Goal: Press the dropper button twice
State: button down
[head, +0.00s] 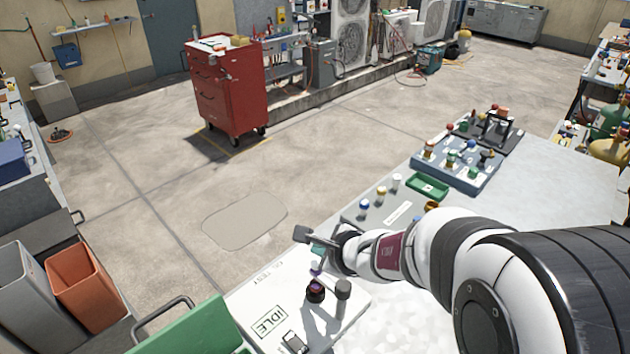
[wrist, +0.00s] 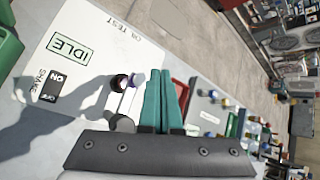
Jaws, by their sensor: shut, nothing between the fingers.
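My gripper (head: 322,248) is over the far part of a white panel (head: 250,300). Its two teal fingers (wrist: 160,72) are together and hold nothing. The panel is marked IDLE and what looks like OIL TEST. A dark round knob-like part with a purple tint (head: 315,291) stands on it; it also shows in the wrist view (wrist: 118,82). A small purple-topped part (wrist: 133,80) stands close beside it, left of my fingers in the wrist view. I cannot tell which of these is the dropper button. No contact with my fingers is visible.
A grey knob (head: 343,288) stands close to the dark one. A black ON/OFF switch (wrist: 53,88) is on the panel. Beyond lie a panel with coloured knobs (head: 380,208), a green tray (head: 428,187) and a blue block of fittings (head: 455,165). A green box (head: 195,330) stands at front left.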

jog(key=shift+f, duration=0.85)
dwell(1.4)
jog(key=shift+f, duration=0.4)
jog(key=shift+f, duration=0.6)
dwell(0.5)
jog(key=shift+r, duration=1.05)
jog(key=shift+r, duration=0.1)
jog(key=shift+r, duration=2.4)
